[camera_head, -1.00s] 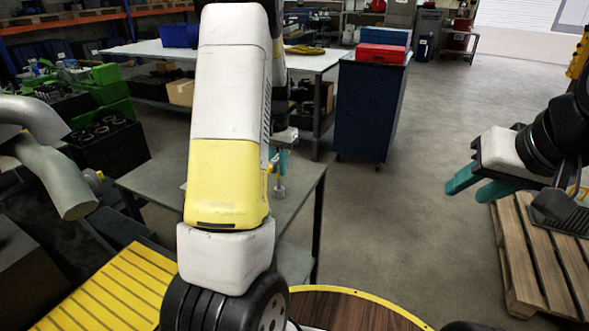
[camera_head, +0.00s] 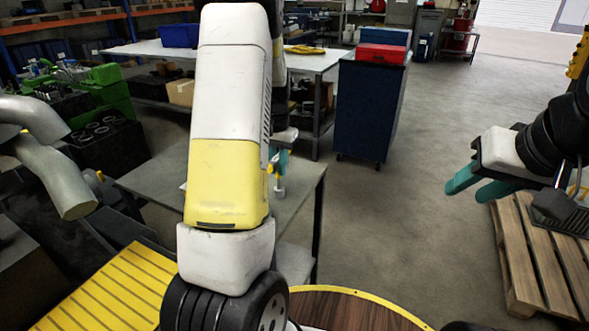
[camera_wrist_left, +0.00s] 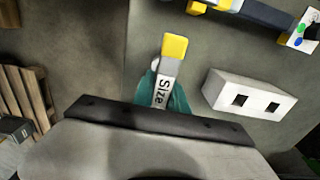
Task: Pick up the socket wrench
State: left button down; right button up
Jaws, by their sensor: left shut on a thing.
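My left gripper (camera_head: 279,168) is partly hidden behind my own arm, over the grey table in the head view. In the left wrist view its teal fingers (camera_wrist_left: 163,88) are shut on a tool with a yellow end and a pale face marked "Size", which I take as the socket wrench (camera_wrist_left: 173,50). Most of the tool is hidden by the fingers and gripper body. In the head view a thin metallic part shows below the fingers; whether it touches the table cannot be told. My right gripper (camera_head: 466,192) is open and empty at the right, over the floor.
The grey table (camera_head: 300,212) stands below my left gripper. In the left wrist view a white block with two square holes (camera_wrist_left: 250,95) and a yellow and dark tool (camera_wrist_left: 258,12) lie near the held tool. A wooden pallet (camera_head: 520,250) is at the right.

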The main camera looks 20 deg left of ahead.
pick_arm(q)
jog(key=shift+r, duration=0.1)
dwell(0.3)
jog(key=shift+r, duration=0.6)
notch_tip(320, 180, up, 2)
jog(key=shift+r, duration=0.2)
jog(key=s+d, duration=0.3)
jog(key=s, duration=0.4)
jog(key=s+d+r, duration=0.1)
jog(key=s+d, duration=0.3)
jog(key=s, duration=0.3)
jog(key=shift+s, duration=0.15)
jog(key=c, duration=2.1)
grip_release()
jog(key=shift+d+r, duration=0.1)
grip_shut()
